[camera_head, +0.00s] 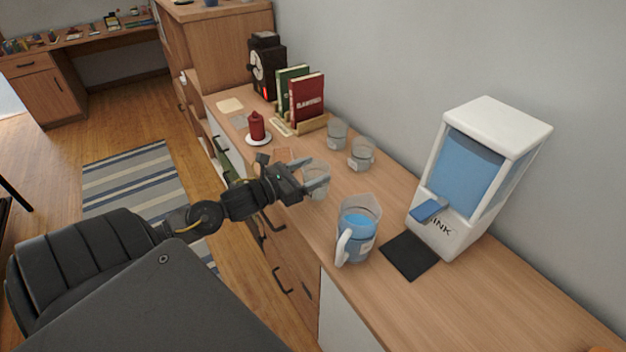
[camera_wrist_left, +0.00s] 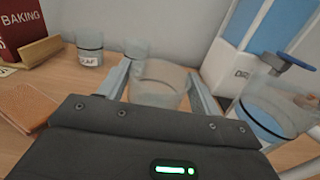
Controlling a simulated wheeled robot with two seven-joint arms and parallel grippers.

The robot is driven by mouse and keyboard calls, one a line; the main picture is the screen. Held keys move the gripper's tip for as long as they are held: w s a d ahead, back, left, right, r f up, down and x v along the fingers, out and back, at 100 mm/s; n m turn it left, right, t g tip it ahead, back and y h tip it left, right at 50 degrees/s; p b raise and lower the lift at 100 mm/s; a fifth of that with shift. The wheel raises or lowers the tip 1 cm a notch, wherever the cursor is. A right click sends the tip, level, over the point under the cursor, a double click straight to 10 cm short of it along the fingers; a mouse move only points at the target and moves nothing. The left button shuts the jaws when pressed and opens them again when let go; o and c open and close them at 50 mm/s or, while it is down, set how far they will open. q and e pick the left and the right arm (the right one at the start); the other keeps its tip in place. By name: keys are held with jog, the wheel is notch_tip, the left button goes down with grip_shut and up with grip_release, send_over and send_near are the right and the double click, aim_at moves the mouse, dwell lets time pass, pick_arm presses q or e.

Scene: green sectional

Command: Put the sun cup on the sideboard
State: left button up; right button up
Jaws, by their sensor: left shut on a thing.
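My left gripper (camera_head: 319,181) is shut on a clear glass cup (camera_head: 314,172), with one finger on each side of it. The cup is upright over the front part of the wooden sideboard (camera_head: 480,305); I cannot tell whether its base touches the top. In the left wrist view the held cup (camera_wrist_left: 158,85) sits between the fingers, and no readable label shows on it. Two similar glass cups stand behind it near the wall, one at the left (camera_head: 337,134) and one at the right (camera_head: 361,154). One carries a label that looks like "LEAF" in the wrist view (camera_wrist_left: 89,50). My right gripper is not in view.
A pitcher of blue drink (camera_head: 356,235) stands close on the right, before a black mat (camera_head: 410,256) and a white drink dispenser (camera_head: 490,165).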

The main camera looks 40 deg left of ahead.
aim_at(304, 182)
pick_arm(q)
jog(key=f, duration=0.1)
jog(key=f+b, duration=0.1)
jog(key=f, duration=0.1)
jog(key=shift+w+a+b, duration=0.15)
jog(key=shift+w+b, duration=0.1)
jog(key=shift+b, duration=0.15)
jog(key=shift+f, duration=0.45)
jog(key=shift+r, duration=0.1)
jog(key=o, duration=0.5)
jog(key=shift+b, duration=0.3)
jog(key=o, duration=0.5)
jog(key=shift+r+p, duration=0.1)
jog(key=shift+p, duration=0.2)
jog(key=b+v, duration=0.1)
jog(key=v, duration=1.1)
jog(key=shift+b, duration=0.35)
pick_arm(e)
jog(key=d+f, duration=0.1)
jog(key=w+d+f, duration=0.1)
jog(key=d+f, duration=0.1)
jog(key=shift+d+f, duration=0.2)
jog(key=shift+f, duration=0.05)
